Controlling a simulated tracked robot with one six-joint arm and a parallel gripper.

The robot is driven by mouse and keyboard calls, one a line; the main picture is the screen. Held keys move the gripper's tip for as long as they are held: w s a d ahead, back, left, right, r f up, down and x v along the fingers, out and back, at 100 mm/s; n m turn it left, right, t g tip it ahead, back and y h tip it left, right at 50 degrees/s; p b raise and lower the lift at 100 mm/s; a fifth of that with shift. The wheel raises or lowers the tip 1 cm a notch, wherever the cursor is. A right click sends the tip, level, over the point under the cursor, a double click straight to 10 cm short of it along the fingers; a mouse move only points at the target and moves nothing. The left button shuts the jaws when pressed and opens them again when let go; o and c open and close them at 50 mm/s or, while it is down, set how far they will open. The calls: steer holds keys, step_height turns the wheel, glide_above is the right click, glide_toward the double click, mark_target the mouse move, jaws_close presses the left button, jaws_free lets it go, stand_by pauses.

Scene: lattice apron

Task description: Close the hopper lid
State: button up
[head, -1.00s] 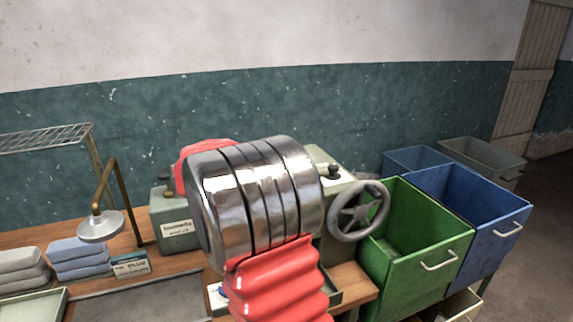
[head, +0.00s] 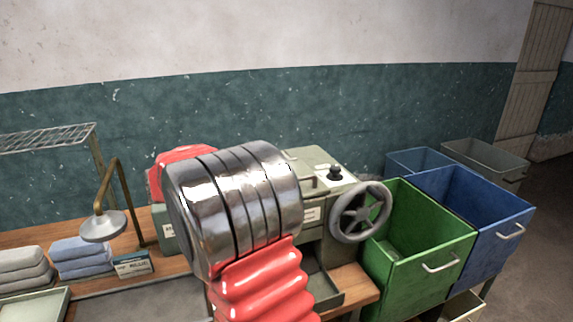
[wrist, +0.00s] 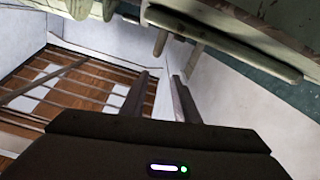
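A grey-green machine (head: 311,213) with a handwheel (head: 361,212) on its right side stands on the bench behind my arm. Its top carries a black knob (head: 335,173) and a flat panel (head: 307,158) with a small handle; I cannot tell for certain which part is the hopper lid or how far it stands open. My gripper (wrist: 160,96) shows two separate dark fingers with a gap and nothing between them. A pale green part (wrist: 225,38) with a bar along its edge is close above the fingers in the wrist view. My arm hides the gripper in the head view.
Green (head: 420,260) and blue (head: 487,235) bins stand right of the machine. Left on the bench are a brass lamp (head: 102,226), folded cloths (head: 80,257) and a small labelled box (head: 132,264). A wire rack (head: 50,138) stands at the back left.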

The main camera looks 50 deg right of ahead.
steer(key=v, duration=0.8)
stand_by(0.4)
steer(key=shift+s+f+n+t, duration=0.15)
steer(key=shift+s+n+t, duration=0.15)
steer(key=shift+s+n, duration=0.1)
steer(key=s+a+f+n+t+y, duration=0.5)
steer(key=s+a+f+n+y, duration=0.2)
steer(key=s+n, duration=0.3)
steer(key=s+a+f+n+t+y, duration=0.3)
steer(key=a+n+t+y, duration=0.1)
steer(key=a, duration=0.5)
steer(key=s+a+f+n+t+y, duration=0.3)
steer(key=s+a+n+t+y, duration=0.1)
steer(key=a, duration=0.6)
steer(key=shift+f+n+y, duration=0.15)
steer(key=shift+n+y, duration=0.35)
steer(key=shift+n, duration=0.7)
